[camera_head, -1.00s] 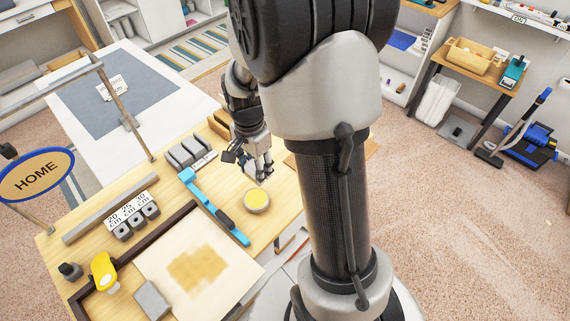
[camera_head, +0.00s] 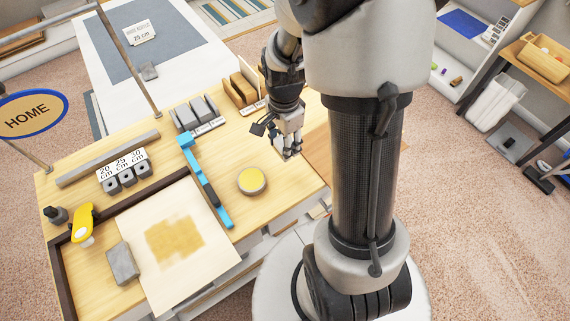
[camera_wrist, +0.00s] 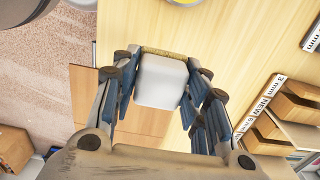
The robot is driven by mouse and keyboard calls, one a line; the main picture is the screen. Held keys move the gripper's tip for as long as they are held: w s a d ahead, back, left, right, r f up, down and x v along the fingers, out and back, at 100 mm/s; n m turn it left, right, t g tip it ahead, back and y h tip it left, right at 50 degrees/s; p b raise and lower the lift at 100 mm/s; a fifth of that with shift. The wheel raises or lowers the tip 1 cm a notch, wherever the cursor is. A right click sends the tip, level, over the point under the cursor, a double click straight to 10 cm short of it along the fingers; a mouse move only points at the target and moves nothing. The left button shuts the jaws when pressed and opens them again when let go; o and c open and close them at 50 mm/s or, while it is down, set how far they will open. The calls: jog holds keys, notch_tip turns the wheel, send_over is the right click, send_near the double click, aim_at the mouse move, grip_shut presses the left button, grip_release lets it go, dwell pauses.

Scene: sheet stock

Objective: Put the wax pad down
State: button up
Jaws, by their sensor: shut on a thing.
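My gripper (camera_wrist: 160,78) is shut on the wax pad (camera_wrist: 158,82), a pale grey block with a tan, fuzzy-looking edge on its far side in the wrist view. In the head view my gripper (camera_head: 289,152) points down over the right part of the light wood bench (camera_head: 225,150), to the right of and behind a round tin of yellow wax (camera_head: 252,181). The pad is hard to make out there. I cannot tell whether it touches the bench.
A blue-handled tool (camera_head: 205,182) lies left of the tin. A stained pale sheet (camera_head: 200,215) and a grey block (camera_head: 122,264) are at the front left. Labelled grey holders (camera_head: 195,115) and wooden holders (camera_head: 240,87) stand behind. A brown board (camera_head: 325,150) adjoins the bench's right side.

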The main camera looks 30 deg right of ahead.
aim_at(285, 168)
notch_tip(285, 168, down, 10)
jog(key=b, duration=0.2)
jog(key=shift+r+b, duration=0.2)
jog(key=shift+b, duration=0.2)
jog(key=shift+f, duration=0.2)
jog(key=o, duration=0.9)
jog(key=shift+o, duration=0.2)
